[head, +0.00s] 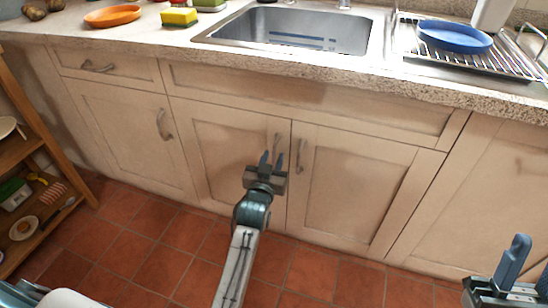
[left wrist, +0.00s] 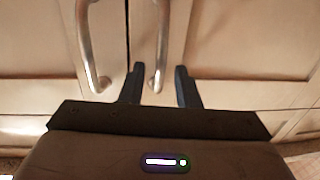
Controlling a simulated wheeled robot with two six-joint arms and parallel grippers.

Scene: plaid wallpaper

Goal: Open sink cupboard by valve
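The sink cupboard has two cream doors under the sink, a left door (head: 222,165) and a right door (head: 350,185), both shut. The left door's handle (head: 277,143) and the right door's handle (head: 300,155) are curved metal bars near the middle seam. Contact cannot be told. My right gripper (head: 526,268) is open and empty at the lower right.
Above the doors is a countertop (head: 140,35) with a metal sink (head: 295,28) and a dish rack (head: 480,58). A wooden shelf (head: 30,150) stands at the left. The tiled floor (head: 150,240) before the doors is clear apart from my arm.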

